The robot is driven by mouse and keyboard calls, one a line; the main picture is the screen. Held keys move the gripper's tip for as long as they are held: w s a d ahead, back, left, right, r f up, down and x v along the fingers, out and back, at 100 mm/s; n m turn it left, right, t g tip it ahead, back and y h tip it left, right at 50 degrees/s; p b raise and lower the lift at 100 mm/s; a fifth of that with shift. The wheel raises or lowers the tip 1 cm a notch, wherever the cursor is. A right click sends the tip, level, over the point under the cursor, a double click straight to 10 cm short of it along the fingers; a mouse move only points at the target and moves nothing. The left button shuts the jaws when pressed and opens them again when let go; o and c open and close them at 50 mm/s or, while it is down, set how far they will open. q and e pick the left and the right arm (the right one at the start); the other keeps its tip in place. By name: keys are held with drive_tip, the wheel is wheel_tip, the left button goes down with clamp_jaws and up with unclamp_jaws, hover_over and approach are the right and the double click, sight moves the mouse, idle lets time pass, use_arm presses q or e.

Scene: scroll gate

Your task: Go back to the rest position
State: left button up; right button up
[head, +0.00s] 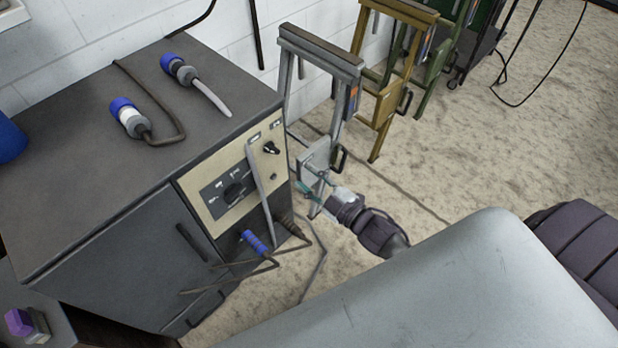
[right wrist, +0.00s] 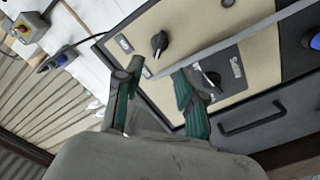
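My right gripper (head: 312,188) is in front of the cabinet's control panel (head: 222,187), to the right of it in the head view. In the right wrist view its two teal-lined fingers (right wrist: 158,70) stand apart, with nothing seen held between them. A pale grey strip (head: 260,195) hangs across the panel; it also crosses behind the fingertips in the right wrist view (right wrist: 235,38). I cannot tell how far the fingertips are from the strip. My left gripper is not in view.
The dark cabinet (head: 75,215) carries two blue-ended plugs (head: 130,118) on top. Cables and a blue connector (head: 255,242) hang low in front. A grey metal stand (head: 328,62) is close behind my gripper, with yellow (head: 392,98) and green stands beyond.

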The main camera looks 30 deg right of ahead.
idle(0.3)
drive_tip(key=s+d+f+m+g+h+p, duration=0.1)
drive_tip(key=s+f+m+g+h, duration=0.2)
drive_tip(key=f, duration=0.6)
drive_tip(key=s+d+f+m+g, duration=0.1)
drive_tip(key=s+d+f+g, duration=0.1)
drive_tip(key=s+f, duration=0.55)
drive_tip(key=s+d+f+m+g+h+p, duration=0.1)
drive_tip(key=s+f+m+g+h, duration=0.15)
drive_tip(key=f, duration=0.75)
drive_tip(key=s+f+m+g, duration=0.1)
drive_tip(key=s+f, duration=0.3)
drive_tip(key=s, duration=0.5)
drive_tip(key=s+a+f+m+g+p, duration=0.1)
drive_tip(key=s+f+g, duration=0.3)
drive_tip(key=s, duration=0.5)
drive_tip(key=s+f+m+g, duration=0.1)
drive_tip(key=s+f+g, duration=0.2)
drive_tip(key=s, duration=0.6)
drive_tip(key=shift+a+f+h, duration=0.35)
drive_tip(key=shift+f, duration=0.55)
